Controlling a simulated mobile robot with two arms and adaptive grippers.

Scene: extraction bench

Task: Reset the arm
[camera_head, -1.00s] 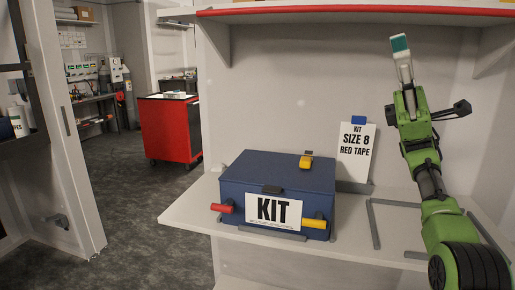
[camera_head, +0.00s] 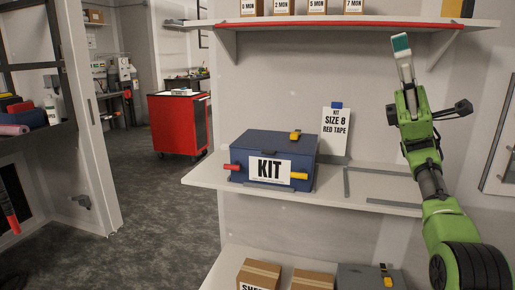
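My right arm is green and rises along the right side of the head view. Its gripper (camera_head: 402,56) points up, with a pale finger and a teal tip, in front of the wall below the upper shelf. It is seen edge-on, so I cannot tell whether it is open or shut. I see nothing held at its tip, and it is clear of the kit box. My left gripper is not in view.
A blue KIT box (camera_head: 272,147) stands on the middle shelf (camera_head: 215,179), beside a "SIZE 8 RED TAPE" card (camera_head: 336,133). Boxes stand on the upper shelf (camera_head: 340,20) and below. A red cabinet (camera_head: 180,124) stands at the back left. The floor left of the shelves is open.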

